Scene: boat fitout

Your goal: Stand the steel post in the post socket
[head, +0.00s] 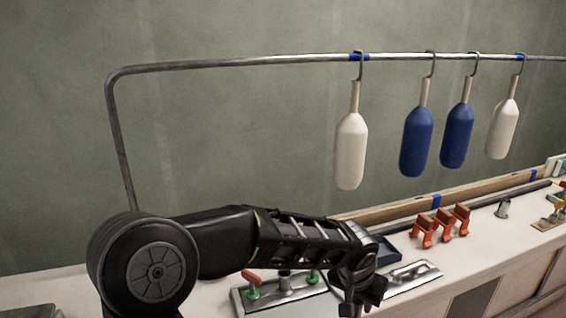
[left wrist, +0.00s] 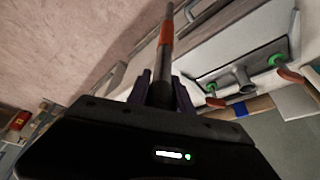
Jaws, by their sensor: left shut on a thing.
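My left gripper (head: 362,296) is low in the head view, above the bench's front edge. In the left wrist view my left gripper (left wrist: 163,92) is shut on the steel post (left wrist: 169,14), a grey rod with an orange band that points away from the wrist. The post is not clearly visible in the head view. The post socket (left wrist: 241,77) is a short tube on a plate with green-based clamps, apart from the post and to its right in the wrist view. It also shows in the head view (head: 285,283), left of the gripper and partly behind my arm. My right gripper is out of view.
Orange clamps (head: 440,223) stand on the white bench right of my gripper. A silver flat tool (head: 415,274) lies beside it, and a blue tray (head: 385,251) is behind. White and blue fenders (head: 351,150) hang from a rail (head: 240,62) above the bench.

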